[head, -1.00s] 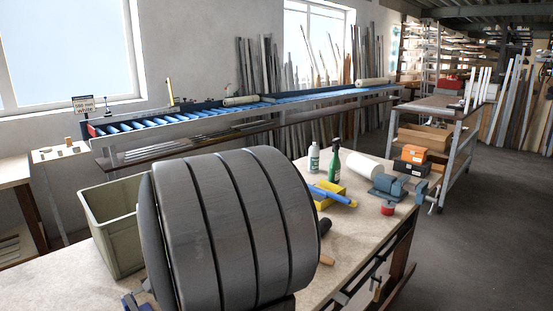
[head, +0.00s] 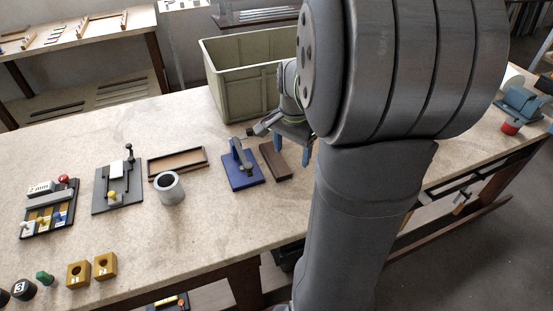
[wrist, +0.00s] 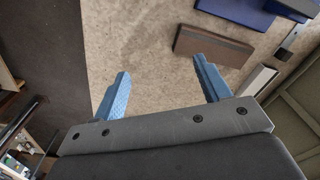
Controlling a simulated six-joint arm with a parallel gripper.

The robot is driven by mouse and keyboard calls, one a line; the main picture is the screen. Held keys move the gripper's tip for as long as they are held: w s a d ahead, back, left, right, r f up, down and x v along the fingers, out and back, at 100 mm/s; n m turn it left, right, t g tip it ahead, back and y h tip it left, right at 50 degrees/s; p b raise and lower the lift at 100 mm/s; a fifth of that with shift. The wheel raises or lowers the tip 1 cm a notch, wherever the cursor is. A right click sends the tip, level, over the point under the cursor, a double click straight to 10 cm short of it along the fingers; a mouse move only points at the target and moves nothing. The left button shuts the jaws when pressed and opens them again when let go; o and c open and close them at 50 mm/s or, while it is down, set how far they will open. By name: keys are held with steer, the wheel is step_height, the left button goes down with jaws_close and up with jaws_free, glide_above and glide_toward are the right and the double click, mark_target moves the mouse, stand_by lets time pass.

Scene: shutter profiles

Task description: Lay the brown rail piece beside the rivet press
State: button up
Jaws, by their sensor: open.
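The brown rail piece (head: 275,161) lies flat on the bench beside the blue base of the rivet press (head: 241,172), on its right. In the wrist view the brown piece (wrist: 213,46) lies just beyond my right finger, with the blue base (wrist: 240,14) behind it. My gripper (head: 292,152) is open, its blue fingers apart. In the wrist view my gripper (wrist: 161,72) has only bare bench top between its fingers and is clear of the piece. My arm hides part of the bench to the right in the head view.
A green-grey crate (head: 240,85) stands behind the press. A brown-edged tray (head: 177,162), a grey ring (head: 169,188) and a dark fixture (head: 117,188) are to the left. Yellow blocks (head: 78,274) lie near the front edge. Bare bench lies in front of the press.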

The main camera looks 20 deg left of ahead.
mark_target(275, 160)
steer(key=shift+c, duration=0.4)
steer(key=shift+w, duration=0.1)
steer(key=c, duration=0.3)
steer(key=w, duration=0.2)
steer(key=w+m, duration=0.1)
steer(key=w, duration=0.1)
steer(key=w+m+g, duration=0.1)
steer(key=w, duration=0.1)
steer(key=shift+a+f, duration=0.25)
steer(key=c, duration=1.1)
steer(key=w+m, duration=0.1)
steer(key=w, duration=0.2)
steer(key=w+f+m+y, duration=0.1)
steer(key=w, duration=0.2)
steer(key=w+m+g, duration=0.1)
steer(key=w, duration=0.2)
steer(key=shift+d+f+m+y, duration=0.25)
steer(key=shift+d+m+y, duration=0.1)
steer(key=shift+m+y, duration=0.05)
jaws_close()
steer(key=x, duration=1)
steer(key=shift+s, duration=0.15)
steer(key=shift+s+a+r, duration=0.1)
steer(key=shift+s+a, duration=0.8)
steer(key=shift+a, duration=0.05)
steer(key=shift+s+a, duration=0.45)
steer(key=shift+s, duration=0.05)
